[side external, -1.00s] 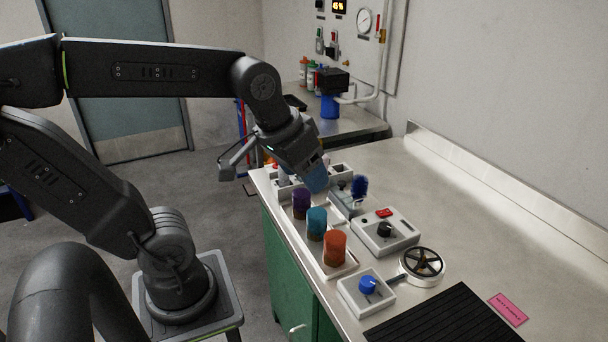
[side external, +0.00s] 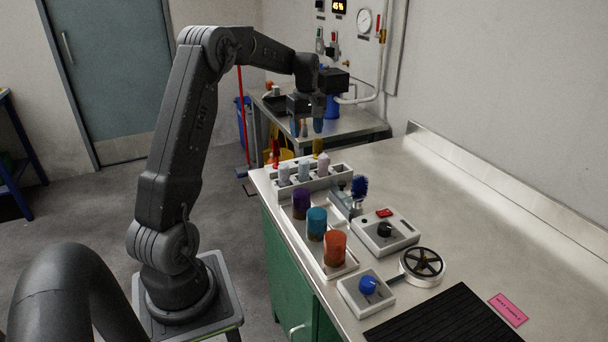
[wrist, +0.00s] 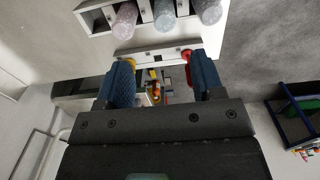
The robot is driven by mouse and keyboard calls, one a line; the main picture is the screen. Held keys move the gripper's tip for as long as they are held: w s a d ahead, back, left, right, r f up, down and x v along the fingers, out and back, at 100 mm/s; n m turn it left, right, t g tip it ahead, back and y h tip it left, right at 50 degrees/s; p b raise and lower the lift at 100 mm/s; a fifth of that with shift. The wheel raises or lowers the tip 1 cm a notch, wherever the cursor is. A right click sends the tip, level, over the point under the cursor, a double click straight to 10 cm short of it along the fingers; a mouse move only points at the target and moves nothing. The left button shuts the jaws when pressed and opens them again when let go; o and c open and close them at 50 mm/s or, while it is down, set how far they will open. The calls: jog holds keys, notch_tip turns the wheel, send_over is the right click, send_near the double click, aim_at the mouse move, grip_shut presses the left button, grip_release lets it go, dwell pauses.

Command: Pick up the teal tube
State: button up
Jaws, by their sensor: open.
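The teal tube (side external: 317,224) is a short, wide cylinder with brown contents at its base. It stands upright in a white tray (side external: 352,260) near the bench's left edge, between a purple tube (side external: 301,203) and an orange tube (side external: 335,247). My gripper (side external: 307,128) is well above and behind these tubes in the side view, past the rack. Its blue-padded fingers point down, open and empty. In the wrist view the gripper (wrist: 161,80) shows nothing between its fingers, and the teal tube is not in view there.
A white rack (side external: 318,184) with several pale tubes stands behind the tray; the wrist view shows it (wrist: 94,20) too. A blue brush (side external: 359,188), a control box (side external: 385,237) and a blue-knobbed box (side external: 367,290) are nearby. The bench's right side is mostly clear.

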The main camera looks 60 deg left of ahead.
aim_at(304, 161)
notch_tip(304, 161, down, 8)
jog(key=shift+r, duration=0.15)
jog(key=shift+s+f, duration=0.2)
jog(key=shift+f, duration=1.1)
jog(key=shift+s+f, duration=0.15)
jog(key=shift+f, duration=1.15)
jog(key=shift+c, duration=0.2)
jog(key=c, duration=0.9)
